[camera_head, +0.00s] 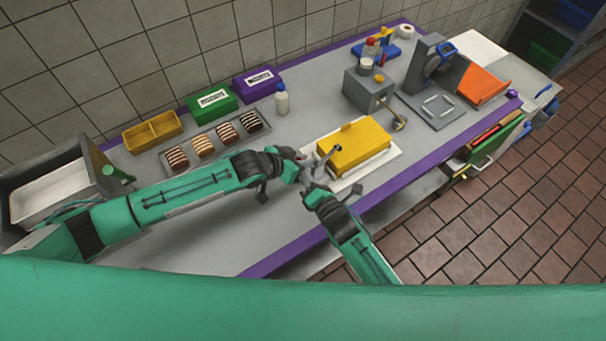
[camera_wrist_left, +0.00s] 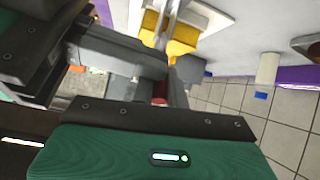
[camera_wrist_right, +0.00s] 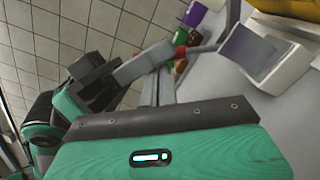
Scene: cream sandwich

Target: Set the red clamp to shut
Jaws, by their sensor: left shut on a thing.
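A small red part, which I take for the red clamp (camera_head: 302,156), shows at the tip of my left gripper (camera_head: 300,163), by the left end of the yellow block. In the left wrist view, a bit of red (camera_wrist_left: 158,101) shows between the fingers, which are shut on it.
The yellow block (camera_head: 355,146) lies on a white board (camera_head: 392,156). A grey box machine (camera_head: 366,90) stands behind it. Trays of striped pieces (camera_head: 203,146), a green box (camera_head: 212,101) and a white bottle (camera_head: 281,101) are along the back. The purple table edge (camera_head: 418,165) runs in front.

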